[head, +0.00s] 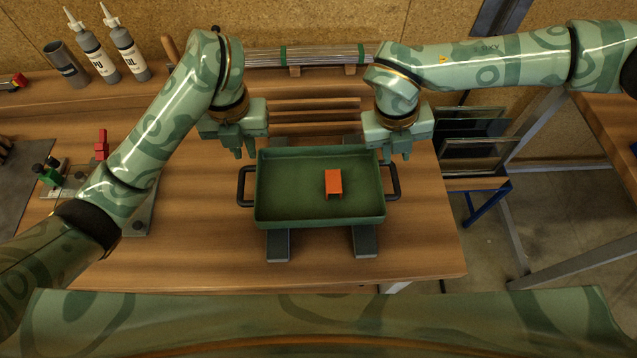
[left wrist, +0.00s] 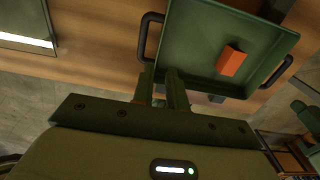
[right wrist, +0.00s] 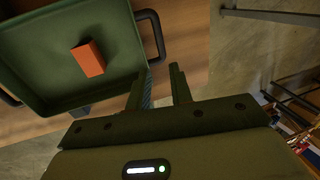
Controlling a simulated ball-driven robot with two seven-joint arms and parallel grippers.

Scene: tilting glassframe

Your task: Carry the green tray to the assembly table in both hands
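The green tray (head: 290,190) rests on two dark supports on the wooden bench, with an orange block (head: 334,182) lying inside it. It has a dark handle at its left end (head: 243,186) and one at its right end (head: 393,182). My left gripper (head: 244,153) is open and empty above and behind the left handle, which also shows in the left wrist view (left wrist: 146,38). My right gripper (head: 398,156) is open and empty near the right handle, also visible in the right wrist view (right wrist: 155,35). Neither gripper visibly holds a handle.
Two bottles (head: 95,58) and a dark cup (head: 65,62) stand at the back left. A fixture with a red clamp (head: 101,143) sits left of the tray. Glass panes (head: 472,148) stand in a rack at the right. The bench in front of the tray (head: 200,255) is clear.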

